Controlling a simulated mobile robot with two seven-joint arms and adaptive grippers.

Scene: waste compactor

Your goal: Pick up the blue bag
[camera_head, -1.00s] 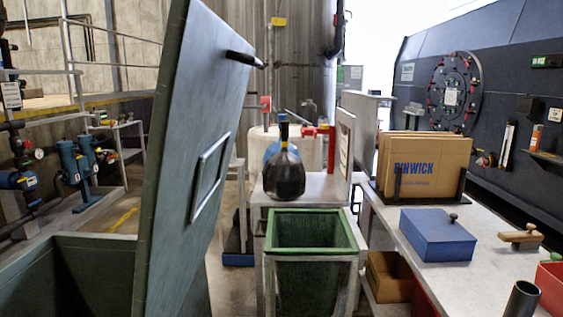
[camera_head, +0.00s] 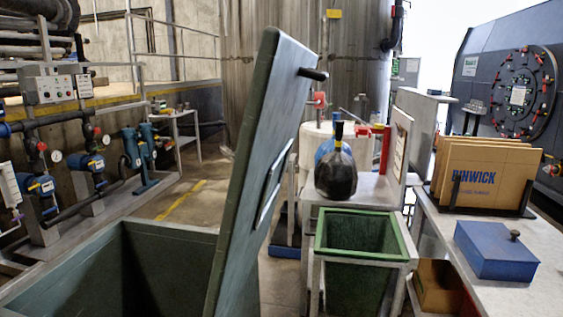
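A blue bag (camera_head: 324,149) stands on the grey table behind the green bin. A black bag (camera_head: 336,176) with a tied neck stands in front of it and hides most of it; only its blue upper left part shows. Both bags are close together; I cannot tell whether they touch. Neither of my grippers is in view.
A large green container (camera_head: 115,265) with a raised lid (camera_head: 255,160) fills the lower middle and left. A green bin (camera_head: 358,228) stands before the bag table (camera_head: 375,190). A red cylinder (camera_head: 386,150) stands right of the bags. Cardboard (camera_head: 485,185) and a blue box (camera_head: 495,250) are at right.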

